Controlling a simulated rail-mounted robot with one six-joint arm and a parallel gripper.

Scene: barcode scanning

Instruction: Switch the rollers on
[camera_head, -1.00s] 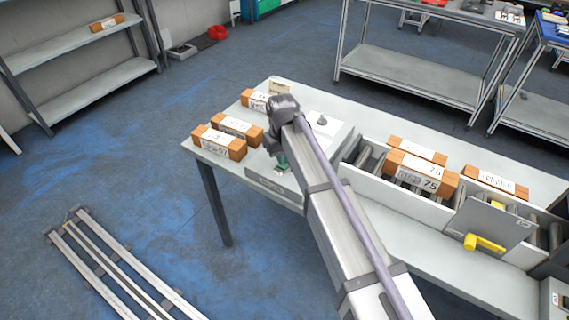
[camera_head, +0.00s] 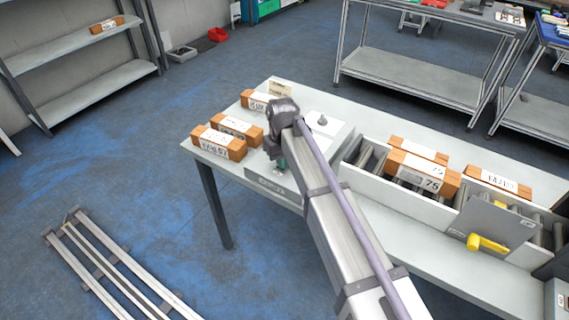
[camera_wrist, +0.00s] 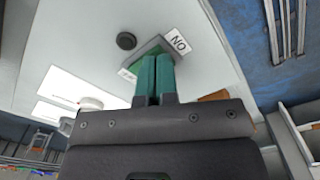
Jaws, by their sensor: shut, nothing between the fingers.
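My gripper (camera_head: 280,165) is over the left part of the table, in front of the boxes. In the wrist view its two green fingers (camera_wrist: 155,62) are shut together with nothing between them. Their tips are at a grey switch (camera_wrist: 150,48), which they partly cover; I cannot tell if they touch it. A white label (camera_wrist: 178,41) beside the switch reads "NO" in this view, which is ON upside down. A second label (camera_wrist: 127,75) on the other side is mostly hidden. The rollers (camera_head: 368,158) lie in a white-walled conveyor to the right, with brown boxes (camera_head: 425,172) on them.
More brown boxes (camera_head: 219,143) stand on the table's left end. A grey plate with a yellow handle (camera_head: 487,243) stands at the conveyor's front. A dark round knob (camera_wrist: 126,41) is near the switch. The table's front edge is close to my gripper.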

